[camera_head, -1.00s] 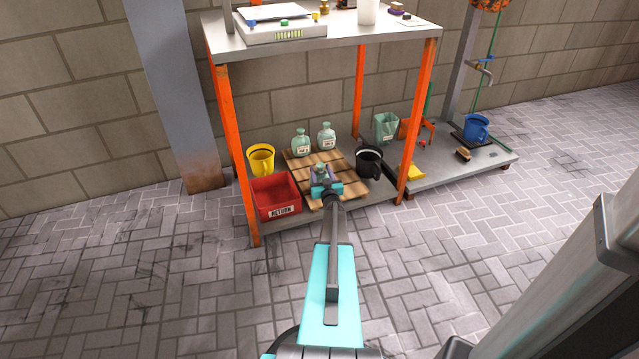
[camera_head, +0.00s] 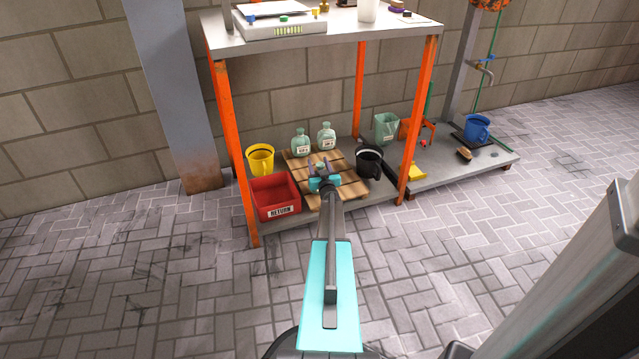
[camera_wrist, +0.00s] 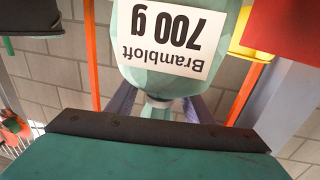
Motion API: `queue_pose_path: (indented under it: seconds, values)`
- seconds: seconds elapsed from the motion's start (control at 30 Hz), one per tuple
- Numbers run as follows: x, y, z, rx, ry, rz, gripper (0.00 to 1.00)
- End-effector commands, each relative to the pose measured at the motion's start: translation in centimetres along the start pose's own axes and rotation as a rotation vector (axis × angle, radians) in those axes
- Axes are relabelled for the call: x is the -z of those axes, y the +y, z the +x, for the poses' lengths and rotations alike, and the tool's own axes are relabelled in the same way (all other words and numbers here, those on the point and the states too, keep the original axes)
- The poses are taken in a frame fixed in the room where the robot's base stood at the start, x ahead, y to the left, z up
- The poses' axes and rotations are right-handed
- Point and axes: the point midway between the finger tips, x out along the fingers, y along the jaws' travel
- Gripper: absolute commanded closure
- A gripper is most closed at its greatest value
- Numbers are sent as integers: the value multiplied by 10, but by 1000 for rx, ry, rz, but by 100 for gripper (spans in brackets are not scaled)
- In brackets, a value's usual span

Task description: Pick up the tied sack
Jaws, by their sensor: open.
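A pale green tied sack fills the top of the wrist view (camera_wrist: 170,75), upside down, with a white label reading "Brambloft 700 g". Its narrow tied neck is lower in that view, between my two purple fingers. My gripper (camera_wrist: 158,106) is open, with one finger on each side of the neck. In the head view my gripper (camera_head: 321,171) is over the front of the wooden pallet and hides most of this sack. Two similar pale green sacks, one on the left (camera_head: 301,144) and one on the right (camera_head: 326,137), stand upright farther back.
On the lower shelf, a red RETURN bin (camera_head: 275,197) and a yellow bucket (camera_head: 260,159) are left of the pallet (camera_head: 350,182). A black bucket (camera_head: 368,162) is close on the right. Orange posts (camera_head: 236,160) and the tabletop (camera_head: 330,32) frame the space above.

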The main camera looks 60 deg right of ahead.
Motion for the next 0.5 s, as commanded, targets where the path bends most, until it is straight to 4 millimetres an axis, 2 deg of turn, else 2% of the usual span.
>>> queue_pose_path:
  seconds: [0.3, 0.5]
  values:
    - [0, 0, 0, 0, 0, 0, 55]
    - [0, 0, 0, 0, 0, 0, 88]
